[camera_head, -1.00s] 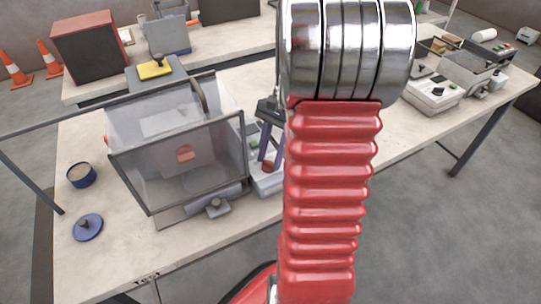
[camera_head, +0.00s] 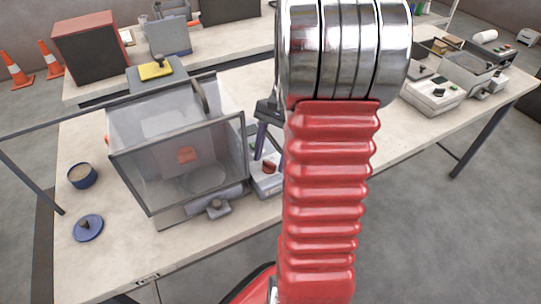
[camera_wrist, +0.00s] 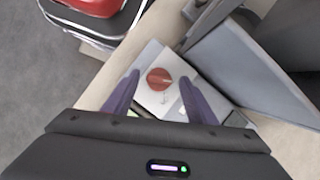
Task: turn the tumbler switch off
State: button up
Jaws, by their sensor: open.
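A pale control box (camera_head: 268,187) stands on the bench at the right side of the clear-walled machine (camera_head: 178,160). It carries a red round knob (camera_head: 269,167), which also shows in the wrist view (camera_wrist: 159,78). Just below the knob in the wrist view is a small pale lever-like detail (camera_wrist: 164,97), perhaps the tumbler switch; its position is too small to read. My gripper (camera_wrist: 159,76) is open and empty over the box, its purple fingers on either side of the knob in the picture. In the head view my arm hides part of my gripper (camera_head: 266,147) and the box.
A grey machine panel (camera_wrist: 235,65) is close on the right in the wrist view. A blue tub (camera_head: 82,177) and a blue lid (camera_head: 88,228) are on the bench's left. A grey block (camera_head: 216,207) is at the machine's front. Bare bench lies before it.

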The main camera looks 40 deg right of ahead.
jog(key=shift+r, duration=0.15)
jog(key=v, duration=1.3)
jog(key=shift+d+r, duration=0.15)
jog(key=shift+d, duration=0.05)
dwell(0.4)
